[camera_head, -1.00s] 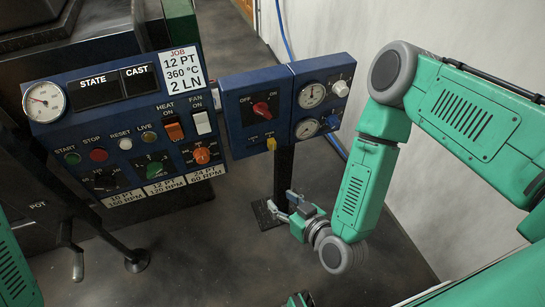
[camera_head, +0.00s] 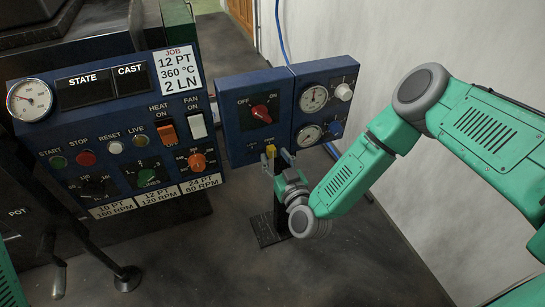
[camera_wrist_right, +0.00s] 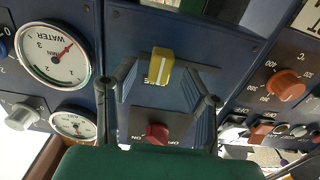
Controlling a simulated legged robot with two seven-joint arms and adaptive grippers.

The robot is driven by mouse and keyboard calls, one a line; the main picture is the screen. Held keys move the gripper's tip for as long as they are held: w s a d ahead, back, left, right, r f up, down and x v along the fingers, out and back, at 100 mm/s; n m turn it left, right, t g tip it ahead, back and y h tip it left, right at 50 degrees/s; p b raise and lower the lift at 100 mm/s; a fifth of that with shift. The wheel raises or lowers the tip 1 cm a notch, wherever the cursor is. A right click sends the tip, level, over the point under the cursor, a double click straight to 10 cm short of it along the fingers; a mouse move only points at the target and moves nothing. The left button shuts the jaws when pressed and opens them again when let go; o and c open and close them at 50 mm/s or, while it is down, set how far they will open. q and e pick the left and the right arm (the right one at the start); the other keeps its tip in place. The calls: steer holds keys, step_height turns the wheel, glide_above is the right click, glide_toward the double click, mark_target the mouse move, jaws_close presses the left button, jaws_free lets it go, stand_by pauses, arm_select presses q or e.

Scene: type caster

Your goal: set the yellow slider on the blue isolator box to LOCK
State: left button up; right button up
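The blue isolator box (camera_head: 234,125) stands on a dark post, with a red OFF/ON knob (camera_head: 261,113) on its face. The yellow slider (camera_head: 270,150) sits low on that face, below the knob; the small labels beside it are hard to read. In the inverted right wrist view the slider (camera_wrist_right: 160,66) is upright between my spread fingers, with a gap on both sides. My right gripper (camera_head: 278,157) is open and empty at the slider, and part of it hides the box's lower edge. My left gripper is out of view.
A blue gauge box (camera_head: 325,95) with dials and knobs adjoins on the right. A large control panel (camera_head: 100,125) with buttons, switches and knobs stands on the left. A pale wall (camera_head: 420,40) is close on the right, beside my right arm.

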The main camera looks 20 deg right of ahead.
mark_target(250, 152)
steer(key=shift+w, duration=1)
jaws_close()
steer(key=shift+s+a+p, duration=0.15)
steer(key=shift+a+p, duration=0.2)
steer(key=shift+a, duration=2.45)
jaws_free()
